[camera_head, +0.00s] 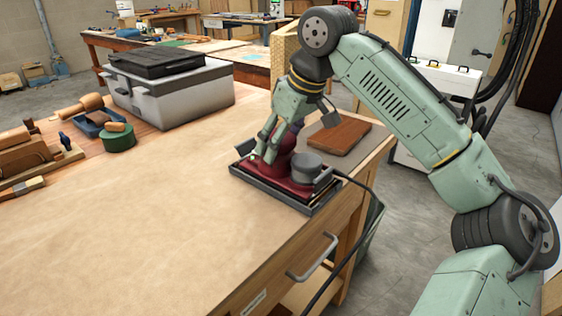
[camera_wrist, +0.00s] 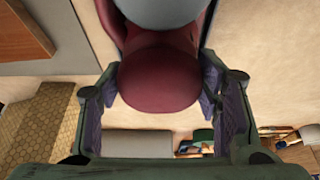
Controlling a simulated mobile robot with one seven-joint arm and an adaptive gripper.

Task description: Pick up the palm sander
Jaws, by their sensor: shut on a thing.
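The palm sander (camera_head: 292,178) is dark red with a grey cap and a dark rectangular base. It sits at the right edge of the workbench in the head view, and I cannot tell if its base touches the top. My gripper (camera_head: 271,150) reaches down over it, shut on its red body. In the wrist view, the sander's rounded red end (camera_wrist: 160,84) lies between the two fingers of my gripper (camera_wrist: 155,100). The fingers hide part of the sander in the head view.
A brown wooden block (camera_head: 339,137) lies just behind the sander. A grey toolbox (camera_head: 177,95) stands at the back left, with a green round tin (camera_head: 118,138) and wooden tools left of it. The workbench (camera_head: 130,230) is bare in front. A dark cable hangs over the right edge.

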